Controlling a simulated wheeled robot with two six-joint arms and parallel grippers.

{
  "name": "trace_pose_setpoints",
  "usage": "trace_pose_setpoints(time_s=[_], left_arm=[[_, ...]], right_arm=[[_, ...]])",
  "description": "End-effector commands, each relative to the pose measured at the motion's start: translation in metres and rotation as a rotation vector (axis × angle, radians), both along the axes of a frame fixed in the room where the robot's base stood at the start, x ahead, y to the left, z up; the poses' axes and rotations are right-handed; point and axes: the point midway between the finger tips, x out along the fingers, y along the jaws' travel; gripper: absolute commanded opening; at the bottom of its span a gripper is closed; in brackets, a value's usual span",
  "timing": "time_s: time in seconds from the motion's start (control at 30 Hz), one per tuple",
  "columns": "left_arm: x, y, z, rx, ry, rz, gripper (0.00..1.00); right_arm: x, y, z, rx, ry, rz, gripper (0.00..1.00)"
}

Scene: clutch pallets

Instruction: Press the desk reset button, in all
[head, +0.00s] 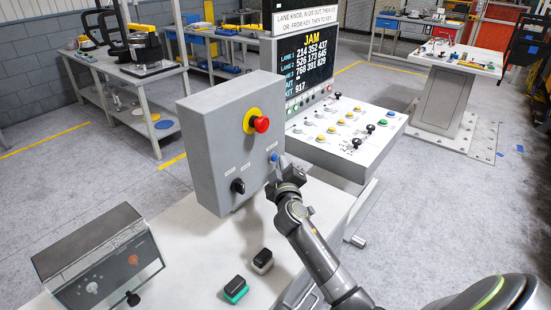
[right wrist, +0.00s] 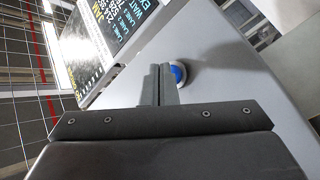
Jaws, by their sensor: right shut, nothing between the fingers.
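A grey control box (head: 212,150) stands on the light bench. Its front carries a red mushroom button (head: 261,124) on a yellow ring, a black knob (head: 237,186) and a small blue button (head: 274,157). No label that I can read names a reset button. My right gripper (head: 281,163) is shut and empty, its tips right beside the blue button. In the right wrist view the closed fingers (right wrist: 163,72) overlap the left edge of the blue button (right wrist: 179,74) in its pale ring. I cannot tell whether they touch it. My left gripper is not in view.
A sloped console (head: 345,130) with several knobs and buttons stands behind, under a screen (head: 308,62) reading JAM. A smaller grey box (head: 100,262) is at the lower left. Two small dark-topped blocks, one green-based (head: 235,289), one pale-based (head: 262,261), lie on the bench.

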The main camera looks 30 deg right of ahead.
Motion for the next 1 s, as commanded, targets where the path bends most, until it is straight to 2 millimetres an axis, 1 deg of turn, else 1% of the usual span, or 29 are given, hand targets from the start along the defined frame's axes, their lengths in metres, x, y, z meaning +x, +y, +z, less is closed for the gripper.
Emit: trace_pose_setpoints(time_s=[0.17, 0.53, 0.9, 1.0], left_arm=[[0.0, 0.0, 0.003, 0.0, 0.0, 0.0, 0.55], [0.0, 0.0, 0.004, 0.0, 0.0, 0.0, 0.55], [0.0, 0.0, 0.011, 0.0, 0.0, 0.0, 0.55], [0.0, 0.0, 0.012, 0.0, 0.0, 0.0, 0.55]], right_arm=[[-0.008, -0.003, 0.0, -0.001, 0.0, 0.0, 0.0], [-0.012, -0.005, 0.0, -0.001, 0.002, -0.002, 0.0], [-0.045, -0.019, 0.0, -0.002, 0.001, -0.001, 0.0], [-0.052, -0.022, 0.0, -0.002, 0.001, -0.001, 0.0]])
